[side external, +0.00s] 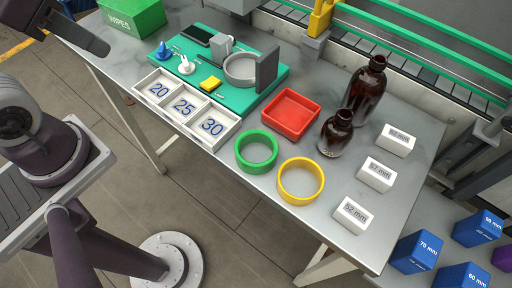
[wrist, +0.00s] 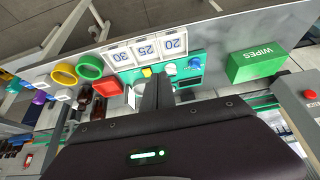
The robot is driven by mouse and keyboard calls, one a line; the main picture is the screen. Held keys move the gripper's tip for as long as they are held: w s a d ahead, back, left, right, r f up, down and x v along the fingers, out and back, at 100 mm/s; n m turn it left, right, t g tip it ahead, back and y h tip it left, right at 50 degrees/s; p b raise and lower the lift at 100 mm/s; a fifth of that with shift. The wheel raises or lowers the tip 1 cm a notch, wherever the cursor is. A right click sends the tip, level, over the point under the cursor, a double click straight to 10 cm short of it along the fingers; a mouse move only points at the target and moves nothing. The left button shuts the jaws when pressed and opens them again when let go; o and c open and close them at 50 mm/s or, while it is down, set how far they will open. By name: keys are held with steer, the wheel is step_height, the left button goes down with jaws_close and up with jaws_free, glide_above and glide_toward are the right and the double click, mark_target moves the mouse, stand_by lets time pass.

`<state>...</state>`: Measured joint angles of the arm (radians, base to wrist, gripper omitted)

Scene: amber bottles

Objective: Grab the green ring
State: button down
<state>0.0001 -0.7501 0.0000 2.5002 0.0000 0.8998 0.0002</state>
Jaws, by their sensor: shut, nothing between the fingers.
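The green ring (side external: 257,169) lies on the grey metal table near its front edge, just left of the yellow ring (side external: 301,200). In the wrist view the green ring (wrist: 89,77) is at the upper left, beside the yellow ring (wrist: 64,82). My gripper (wrist: 157,82) shows in the wrist view as two dark fingers close together, shut and empty. It is well away from the green ring, which shows to the left of the fingers. In the side view my dark wrist part is at the top left; the fingertips cannot be made out there.
A red tray (side external: 291,125) and two amber bottles (side external: 337,134) stand behind the rings. White labelled blocks (side external: 375,175) are to the right. A white numbered tray (side external: 186,121) and a teal mat (side external: 190,73) with small items are to the left. A green wipes box (side external: 133,16) is farther left.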

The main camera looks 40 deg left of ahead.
steer(key=c, duration=0.6)
jaws_free()
steer(key=w+d+f+n+g+h, duration=0.6)
steer(key=d+f+g, duration=0.1)
steer(key=d+g, duration=0.25)
steer(key=n+g+h, duration=0.1)
steer(key=n+h, duration=0.5)
steer(key=n, duration=0.1)
glide_toward(252, 151)
steer(key=d+r, duration=0.1)
steer(key=s+d+r, duration=0.1)
steer(key=shift+d+r, duration=0.1)
steer(key=shift+r, duration=0.3)
steer(key=shift+d+f+n+g+h, duration=0.15)
steer(key=shift+f+n+g+h, duration=0.1)
steer(key=shift+n+h, duration=0.05)
steer(key=x, duration=0.7)
steer(key=shift+w, duration=0.1)
steer(key=shift+c, duration=0.2)
